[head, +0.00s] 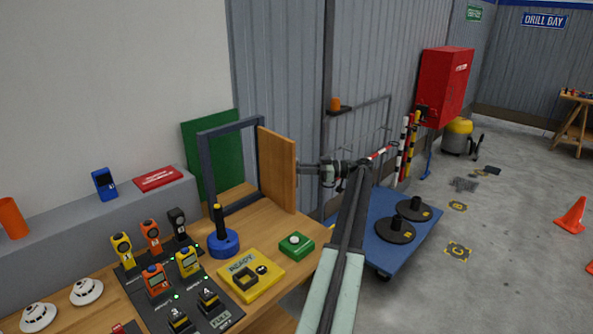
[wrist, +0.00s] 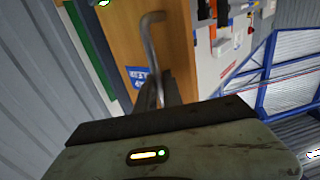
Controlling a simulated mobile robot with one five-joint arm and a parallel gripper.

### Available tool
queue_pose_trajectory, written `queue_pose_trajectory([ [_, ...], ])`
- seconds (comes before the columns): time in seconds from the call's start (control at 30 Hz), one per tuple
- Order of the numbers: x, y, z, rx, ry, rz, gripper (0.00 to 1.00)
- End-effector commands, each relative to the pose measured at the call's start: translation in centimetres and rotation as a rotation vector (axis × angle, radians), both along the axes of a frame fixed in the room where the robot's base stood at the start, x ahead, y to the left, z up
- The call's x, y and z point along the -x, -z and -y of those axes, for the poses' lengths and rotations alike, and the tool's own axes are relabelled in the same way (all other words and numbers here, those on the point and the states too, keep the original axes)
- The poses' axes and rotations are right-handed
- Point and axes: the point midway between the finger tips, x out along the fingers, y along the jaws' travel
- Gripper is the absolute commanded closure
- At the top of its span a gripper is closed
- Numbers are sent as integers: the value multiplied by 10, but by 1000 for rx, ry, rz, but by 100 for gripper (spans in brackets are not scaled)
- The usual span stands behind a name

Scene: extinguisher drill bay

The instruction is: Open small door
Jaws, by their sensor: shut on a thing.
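The small door is a wooden panel (head: 277,170), hinged at the right post of a dark blue frame (head: 203,165) on the wooden table. It stands swung out at an angle, and the frame's opening is clear. In the wrist view the door (wrist: 118,30) has a blue label and a bent metal handle (wrist: 149,38). My gripper (head: 301,169) is at the door's right side, and its fingers (wrist: 157,95) are shut on the handle. The exact grip is partly hidden by the gripper body.
The table holds a blue round base with a black stick (head: 224,243), a yellow READY box (head: 250,275), a green button box (head: 296,245) and several handheld devices. A blue cart (head: 421,236) with black discs stands beyond my arm. The floor at right is mostly open.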

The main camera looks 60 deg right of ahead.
Motion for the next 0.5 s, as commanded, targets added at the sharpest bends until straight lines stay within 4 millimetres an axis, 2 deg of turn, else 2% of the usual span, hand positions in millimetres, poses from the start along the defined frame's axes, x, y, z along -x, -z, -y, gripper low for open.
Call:
queue_pose_trajectory([
  [0.2,-3,4,-5,1,-11,-11,100],
  [0.23,-4,4,-5,1,-12,-11,81],
  [0.3,-5,3,-6,0,-13,-10,67],
  [0.5,-7,2,-7,1,-16,-7,67],
])
